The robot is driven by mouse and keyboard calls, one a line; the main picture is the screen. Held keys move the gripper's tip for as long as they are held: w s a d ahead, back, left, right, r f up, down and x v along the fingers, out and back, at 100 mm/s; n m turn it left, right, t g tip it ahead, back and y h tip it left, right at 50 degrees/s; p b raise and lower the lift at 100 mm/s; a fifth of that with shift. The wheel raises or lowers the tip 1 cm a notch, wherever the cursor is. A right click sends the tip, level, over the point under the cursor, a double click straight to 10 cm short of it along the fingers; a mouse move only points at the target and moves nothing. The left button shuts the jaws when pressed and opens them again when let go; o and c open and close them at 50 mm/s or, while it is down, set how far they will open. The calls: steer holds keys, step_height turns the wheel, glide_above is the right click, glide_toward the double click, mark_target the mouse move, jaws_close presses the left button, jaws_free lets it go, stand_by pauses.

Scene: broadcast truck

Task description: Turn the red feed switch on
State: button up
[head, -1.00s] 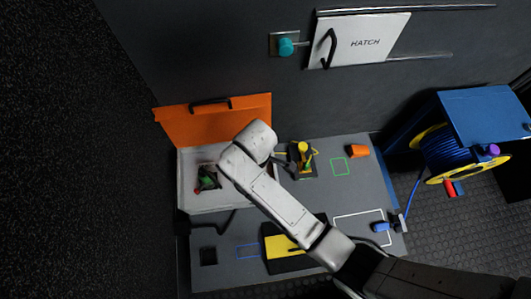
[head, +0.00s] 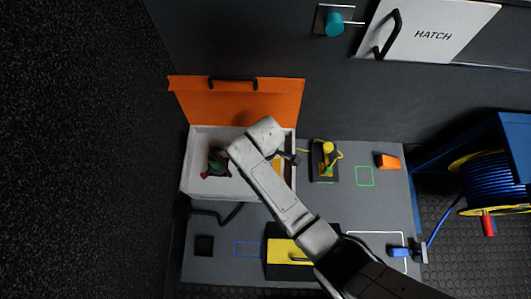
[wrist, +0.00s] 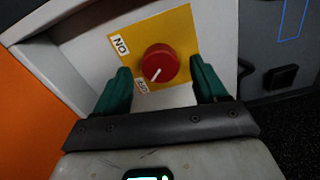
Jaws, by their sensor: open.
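The red feed switch (wrist: 157,63) is a round red knob on a yellow plate (wrist: 180,25) inside a white box (head: 187,180). Its white pointer line faces the lower-left label, which appears to read OFF (wrist: 141,85). The ON label (wrist: 120,45) is at the plate's upper left. In the wrist view my gripper (wrist: 160,66) is open, its green fingers on either side of the knob; I cannot tell whether they touch it. In the head view my arm covers part of the box, and a small dark green and red shape (head: 214,164) shows inside it.
The box's orange lid (head: 245,103) stands open behind it. On the grey bench are a yellow-topped device (head: 325,160), an orange block (head: 387,161) and a yellow-and-black panel (head: 285,250). A blue cable reel (head: 490,180) stands right. A hatch (head: 430,30) is at the back.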

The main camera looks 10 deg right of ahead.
steer(key=shift+f, duration=0.55)
steer(key=c, duration=1.1)
steer(key=shift+o, duration=0.2)
